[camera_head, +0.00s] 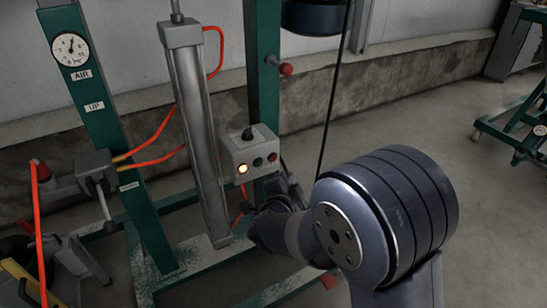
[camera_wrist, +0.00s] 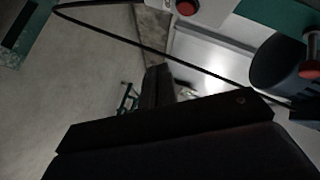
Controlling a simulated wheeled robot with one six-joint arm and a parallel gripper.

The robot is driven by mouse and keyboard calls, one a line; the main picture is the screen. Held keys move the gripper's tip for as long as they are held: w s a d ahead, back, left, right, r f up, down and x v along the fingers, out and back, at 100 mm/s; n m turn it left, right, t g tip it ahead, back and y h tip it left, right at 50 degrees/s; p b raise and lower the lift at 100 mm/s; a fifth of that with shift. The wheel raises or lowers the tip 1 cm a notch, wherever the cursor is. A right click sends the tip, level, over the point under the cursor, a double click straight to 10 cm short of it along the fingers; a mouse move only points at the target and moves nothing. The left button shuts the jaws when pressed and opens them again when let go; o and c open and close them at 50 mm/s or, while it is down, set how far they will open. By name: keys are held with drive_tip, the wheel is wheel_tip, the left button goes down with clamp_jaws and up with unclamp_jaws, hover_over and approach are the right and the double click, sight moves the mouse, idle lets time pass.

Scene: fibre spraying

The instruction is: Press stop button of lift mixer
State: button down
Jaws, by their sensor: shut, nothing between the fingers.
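The lift mixer's grey control box (camera_head: 248,150) is on the green frame at the middle of the head view. Its face has a lit orange-yellow button (camera_head: 243,169), a green button (camera_head: 257,162) and a red button (camera_head: 273,157). A black knob (camera_head: 247,133) sits on top. In the wrist view a red button (camera_wrist: 187,7) on a pale box shows at the top edge, partly cut off. My gripper (camera_wrist: 157,72) is shut and empty, apart from that button. In the head view my dark wrist is just right of and below the box; the fingertips are hard to make out.
A green post (camera_head: 264,80) with a red-ended lever (camera_head: 286,69) stands behind the box. A black cable (camera_head: 334,90) hangs to its right, and a dark drum (camera_head: 314,17) is above. A grey cylinder (camera_head: 196,130) and orange hoses (camera_head: 155,150) are left of the box.

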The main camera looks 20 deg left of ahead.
drive_tip(key=shift+w+a+p, duration=0.8)
drive_tip(key=shift+w+a, duration=1.25)
drive_tip(key=shift+a, duration=0.3)
idle(0.3)
drive_tip(key=shift+w+a, duration=0.25)
drive_tip(key=shift+a, duration=0.05)
drive_tip(key=shift+w+a+p, duration=0.3)
drive_tip(key=shift+a, duration=0.05)
idle(0.7)
drive_tip(key=shift+s+d, duration=0.1)
drive_tip(key=shift+s+d+b, duration=0.3)
drive_tip(key=shift+s+d, duration=0.15)
drive_tip(key=shift+d, duration=0.1)
drive_tip(key=shift+s+d+b, duration=0.8)
drive_tip(key=shift+s+d, duration=0.85)
drive_tip(key=shift+d, duration=0.25)
drive_tip(key=shift+w+a, duration=0.1)
